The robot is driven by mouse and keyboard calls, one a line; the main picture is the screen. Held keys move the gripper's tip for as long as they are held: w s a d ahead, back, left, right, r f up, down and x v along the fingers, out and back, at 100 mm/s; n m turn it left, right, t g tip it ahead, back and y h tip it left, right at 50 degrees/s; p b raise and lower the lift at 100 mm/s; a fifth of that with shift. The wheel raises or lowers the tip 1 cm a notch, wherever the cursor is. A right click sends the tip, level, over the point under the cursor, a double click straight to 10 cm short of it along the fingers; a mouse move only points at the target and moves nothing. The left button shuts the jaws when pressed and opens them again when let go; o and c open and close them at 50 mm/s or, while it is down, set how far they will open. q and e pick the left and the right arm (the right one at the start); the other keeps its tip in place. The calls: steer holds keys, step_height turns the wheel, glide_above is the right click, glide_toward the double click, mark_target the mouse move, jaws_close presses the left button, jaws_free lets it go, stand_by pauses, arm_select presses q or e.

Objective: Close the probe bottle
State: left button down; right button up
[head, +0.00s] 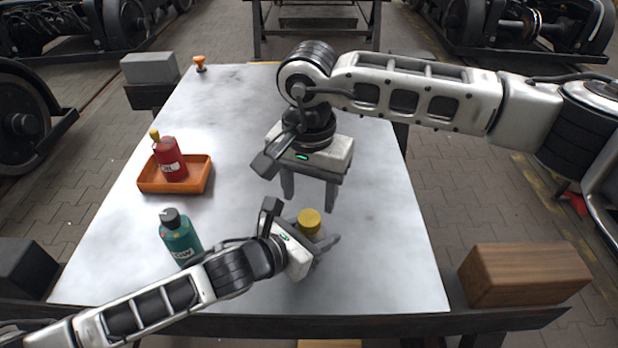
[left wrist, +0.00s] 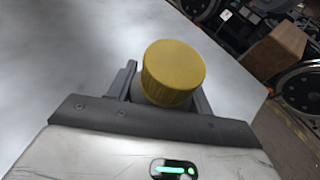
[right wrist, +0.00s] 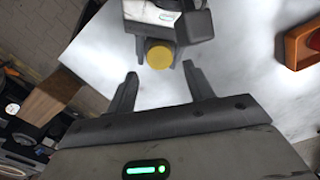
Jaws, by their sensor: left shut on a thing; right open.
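My left gripper (head: 318,240) is shut on a bottle with a ribbed yellow cap (head: 309,220), low over the front middle of the table. I take it for the probe bottle. The cap sits on top, seen from above in the left wrist view (left wrist: 173,72); whether it is tight I cannot tell. The bottle's body is mostly hidden by the cap and fingers. My right gripper (head: 310,203) is open and empty, apart from the cap and pointing down. In the right wrist view the cap (right wrist: 160,54) appears just beyond and between its open fingers.
A red bottle (head: 170,160) with a yellow top stands in an orange tray (head: 150,186) on the left. A teal bottle (head: 180,238) stands close to my left arm. An orange knob (head: 199,63) sits at the far left corner. The table's (head: 385,240) right side is clear.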

mark_target(309, 217)
steer(key=shift+f, duration=2.8)
steer(key=shift+c, duration=0.2)
steer(key=c, duration=0.9)
steer(key=m, duration=0.6)
steer(key=shift+c, duration=0.2)
steer(key=m, duration=0.4)
steer(key=o, duration=1.1)
